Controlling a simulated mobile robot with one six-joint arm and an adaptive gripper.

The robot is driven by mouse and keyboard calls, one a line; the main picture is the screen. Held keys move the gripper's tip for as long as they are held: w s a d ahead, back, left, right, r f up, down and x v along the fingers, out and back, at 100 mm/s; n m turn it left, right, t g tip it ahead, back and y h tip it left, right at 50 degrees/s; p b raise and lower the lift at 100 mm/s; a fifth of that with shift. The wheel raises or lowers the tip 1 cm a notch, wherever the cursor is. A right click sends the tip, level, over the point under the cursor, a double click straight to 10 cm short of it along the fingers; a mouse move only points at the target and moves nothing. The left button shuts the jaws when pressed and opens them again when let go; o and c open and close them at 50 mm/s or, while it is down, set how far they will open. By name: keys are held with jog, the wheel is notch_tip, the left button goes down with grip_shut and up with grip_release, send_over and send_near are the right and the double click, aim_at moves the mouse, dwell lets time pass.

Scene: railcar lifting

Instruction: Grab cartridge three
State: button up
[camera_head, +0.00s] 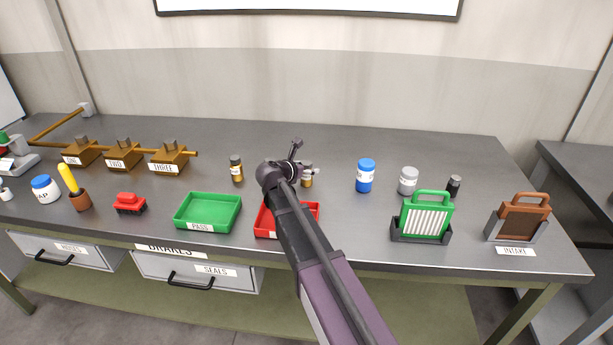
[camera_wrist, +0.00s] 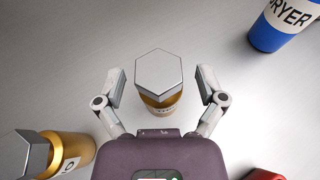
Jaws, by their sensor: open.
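A gold cartridge with a grey hexagonal cap (camera_wrist: 158,78) stands upright in the wrist view, between the spread fingers of my gripper (camera_wrist: 160,88). Its label is mostly hidden under the cap, so I cannot read its number. In the head view this cartridge (camera_head: 307,182) is partly hidden by my gripper (camera_head: 306,169). My gripper is open, with a finger to each side and gaps to the cartridge. A second gold cartridge (camera_head: 236,169) stands to the left; it also shows at lower left in the wrist view (camera_wrist: 72,150).
A blue dryer bottle (camera_head: 366,176) stands to the right, then a grey jar (camera_head: 408,180). A red tray (camera_head: 265,227) lies in front, with a green PASS tray (camera_head: 208,199) beside it.

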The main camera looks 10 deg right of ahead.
dwell(0.3)
grip_shut()
jog(key=shift+r, duration=0.1)
dwell(0.4)
notch_tip(320, 180, up, 10)
jog(key=p, duration=1)
dwell(0.5)
